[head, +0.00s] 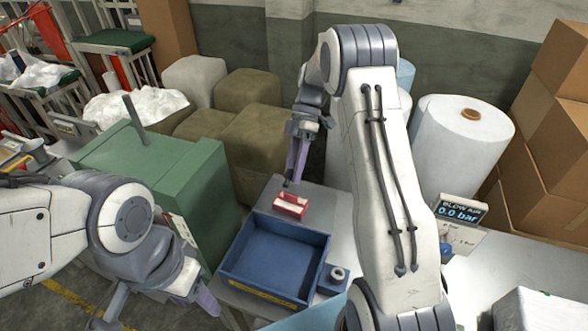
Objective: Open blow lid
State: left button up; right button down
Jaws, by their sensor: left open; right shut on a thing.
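My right gripper (295,165) points down in the upper middle of the head view, behind my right arm. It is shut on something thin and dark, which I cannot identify. Its tip is just above and behind a small red box (290,207) with pale contents or a pale label. My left gripper (200,298) is open at the lower left, partly hidden by its own wrist, beside the green machine. A blow air panel (462,225) at the right reads 0.0 bar. I cannot make out which part is the blow lid.
An open blue tray (240,250), seemingly empty, stands on the grey table (330,195). A small blue box with a round knob (337,275) sits at its right. The green machine (150,170) stands left. White rolls (460,140) and cartons (560,130) stand behind right.

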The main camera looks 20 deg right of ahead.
jog(key=c, duration=0.5)
grip_release()
jog(key=shift+w+a+f, duration=0.15)
jog(key=shift+w+f, duration=0.1)
jog(key=shift+f, duration=0.05)
jog(key=shift+w+a, duration=0.1)
jog(key=shift+w, duration=0.05)
jog(key=shift+r, duration=0.1)
jog(key=b+v, duration=0.2)
jog(key=v, duration=0.8)
jog(key=shift+d+r, duration=0.15)
jog(key=shift+d, duration=0.15)
